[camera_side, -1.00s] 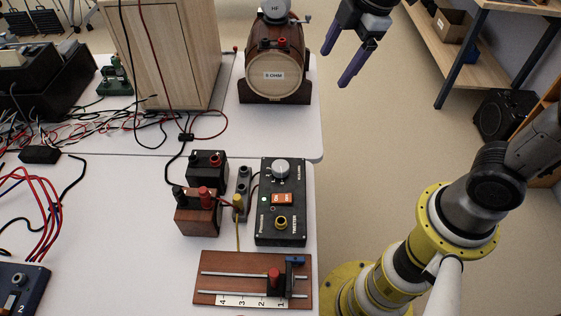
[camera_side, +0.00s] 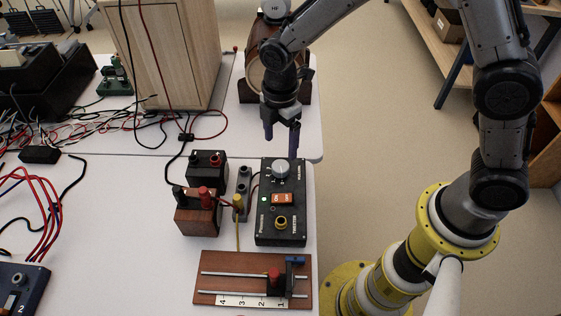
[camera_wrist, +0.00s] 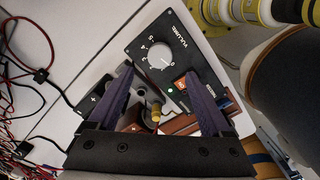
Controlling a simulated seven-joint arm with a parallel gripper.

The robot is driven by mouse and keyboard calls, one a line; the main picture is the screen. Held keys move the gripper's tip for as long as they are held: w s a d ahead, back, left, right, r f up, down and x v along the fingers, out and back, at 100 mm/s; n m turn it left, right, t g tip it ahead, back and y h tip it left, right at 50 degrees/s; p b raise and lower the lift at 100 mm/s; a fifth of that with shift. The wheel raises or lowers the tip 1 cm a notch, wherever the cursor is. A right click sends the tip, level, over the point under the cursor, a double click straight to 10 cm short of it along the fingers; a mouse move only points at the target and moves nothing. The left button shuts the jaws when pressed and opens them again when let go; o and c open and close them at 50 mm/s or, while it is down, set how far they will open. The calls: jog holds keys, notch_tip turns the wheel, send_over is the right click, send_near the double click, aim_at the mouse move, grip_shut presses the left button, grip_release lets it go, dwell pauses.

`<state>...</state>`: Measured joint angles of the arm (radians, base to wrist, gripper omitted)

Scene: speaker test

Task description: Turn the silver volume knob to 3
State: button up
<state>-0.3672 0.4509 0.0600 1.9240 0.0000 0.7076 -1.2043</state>
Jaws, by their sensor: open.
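The silver volume knob (camera_side: 280,171) sits at the far end of a black control box (camera_side: 267,227) on the table. In the wrist view the knob (camera_wrist: 160,55) has a dial with numbers around it, too small to read surely. My gripper (camera_side: 282,143) is above and just behind the knob in the side view, pointing down. In the wrist view its two purple fingers (camera_wrist: 160,90) are wide apart and empty, with the knob beyond their tips. I see no contact with the knob.
Terminal boxes (camera_side: 197,216) with posts stand left of the control box. A wooden slider board (camera_side: 215,285) lies in front. Cables (camera_side: 75,135) cover the left.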

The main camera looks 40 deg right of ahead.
aim_at(281, 165)
notch_tip(281, 165, down, 8)
jog(key=shift+f, duration=0.2)
grip_shut()
dwell(0.5)
